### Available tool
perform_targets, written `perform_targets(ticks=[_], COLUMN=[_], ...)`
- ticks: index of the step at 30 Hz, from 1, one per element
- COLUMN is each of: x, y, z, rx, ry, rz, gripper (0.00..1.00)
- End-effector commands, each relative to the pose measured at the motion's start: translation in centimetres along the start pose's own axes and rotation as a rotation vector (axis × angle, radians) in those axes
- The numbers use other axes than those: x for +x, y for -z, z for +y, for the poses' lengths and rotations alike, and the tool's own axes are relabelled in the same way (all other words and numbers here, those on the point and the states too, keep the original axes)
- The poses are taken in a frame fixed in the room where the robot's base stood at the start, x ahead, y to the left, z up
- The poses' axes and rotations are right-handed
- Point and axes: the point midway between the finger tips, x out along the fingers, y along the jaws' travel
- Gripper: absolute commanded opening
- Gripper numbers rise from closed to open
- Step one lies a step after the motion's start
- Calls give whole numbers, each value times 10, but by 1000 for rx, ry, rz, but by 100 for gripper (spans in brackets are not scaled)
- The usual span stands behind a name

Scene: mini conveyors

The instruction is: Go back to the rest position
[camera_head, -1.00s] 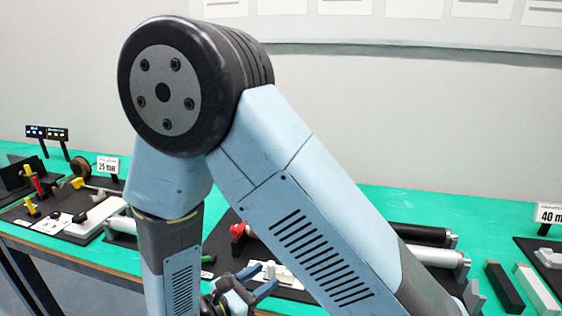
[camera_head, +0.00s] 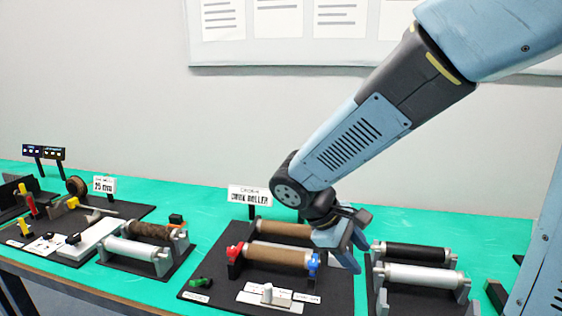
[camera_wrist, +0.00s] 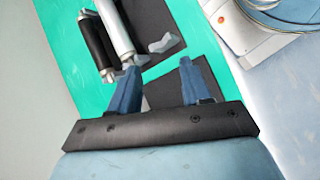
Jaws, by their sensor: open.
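My gripper (camera_head: 352,250) hangs from my blue arm above the green table, between the cork roller station and the black and silver roller pair. Its two blue fingers also show in the wrist view (camera_wrist: 156,86); they are spread apart with nothing between them. The cork roller station has a dark base plate (camera_head: 215,297), two brown rollers (camera_head: 277,256), a red bracket on the left and a blue bracket on the right. The gripper is close to the right ends of these rollers and hides part of them; I cannot tell whether it touches anything.
A black roller (camera_head: 415,252) and a silver roller (camera_head: 420,275) lie to the right. More roller parts and a white block (camera_head: 88,238) stand on the left of the table (camera_head: 140,290). A "CORK ROLLER" sign (camera_head: 250,196) stands behind the station. The air above the left side is free.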

Motion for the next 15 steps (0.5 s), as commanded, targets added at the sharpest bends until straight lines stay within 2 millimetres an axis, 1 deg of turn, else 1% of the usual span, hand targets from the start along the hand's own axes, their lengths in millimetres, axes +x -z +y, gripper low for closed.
perform_targets(ticks=[1,3,8,15], x=[-1,-2,-7,-18], y=[-10,-22,-47,-84], z=[5,8,16,26], rx=[58,133,307,574], ry=[33,79,172,277], rz=[35,82,194,376], gripper=[48,48,48,48])
